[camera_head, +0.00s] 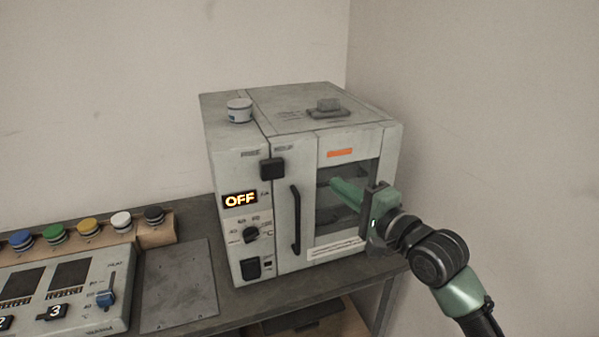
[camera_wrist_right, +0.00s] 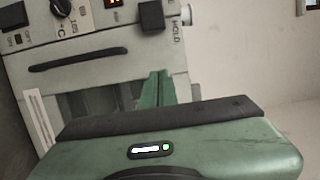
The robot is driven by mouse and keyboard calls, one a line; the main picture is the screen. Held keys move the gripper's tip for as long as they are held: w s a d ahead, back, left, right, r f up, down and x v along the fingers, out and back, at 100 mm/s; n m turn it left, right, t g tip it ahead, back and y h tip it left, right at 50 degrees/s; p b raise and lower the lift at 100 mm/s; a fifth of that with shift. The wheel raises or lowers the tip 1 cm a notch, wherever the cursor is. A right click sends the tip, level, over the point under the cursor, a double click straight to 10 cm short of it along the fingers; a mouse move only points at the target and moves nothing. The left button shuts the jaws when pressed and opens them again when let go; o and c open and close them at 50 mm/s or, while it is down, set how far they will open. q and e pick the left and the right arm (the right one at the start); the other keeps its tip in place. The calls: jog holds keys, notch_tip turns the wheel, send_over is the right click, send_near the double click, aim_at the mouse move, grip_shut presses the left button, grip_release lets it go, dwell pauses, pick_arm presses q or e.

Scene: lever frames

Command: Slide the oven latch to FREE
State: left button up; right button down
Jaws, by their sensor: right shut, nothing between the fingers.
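The grey oven (camera_head: 225,170) stands on the bench. Its latch, a black square knob (camera_head: 272,168), sits high on the front under the labels FREE, at left, and HOLD, at right. It is nearer HOLD. The knob also shows at the top of the right wrist view (camera_wrist_right: 151,15), beside the word HOLD. My right gripper (camera_head: 335,188) has green fingers, shut and empty, in front of the door window, right of and a little below the latch and apart from it. Its fingers show in the wrist view (camera_wrist_right: 157,88). My left gripper is not in view.
A black door handle (camera_head: 295,220) stands out between latch and gripper, lower down. An OFF display (camera_head: 240,199), a dial (camera_head: 251,234) and a black switch (camera_head: 251,269) are below the latch. A control panel (camera_head: 75,308) and several coloured knobs stand left. The wall is close on the right.

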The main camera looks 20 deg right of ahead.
jog(key=shift+w, duration=0.15)
jog(key=p, duration=0.3)
send_near(286, 164)
jog(key=w, duration=0.2)
jog(key=w+d, duration=0.2)
jog(key=w, duration=0.1)
jog(key=shift+w+d+r, duration=0.1)
jog(key=shift+w+r, duration=0.15)
jog(key=shift+w, duration=0.1)
jog(key=shift+s+a+f+p, duration=0.1)
jog(key=shift+a+p, duration=0.8)
jog(key=shift+a, duration=0.35)
jog(key=shift+s+a, duration=0.15)
jog(key=shift+a, duration=0.6)
jog(key=shift+d+f, duration=0.1)
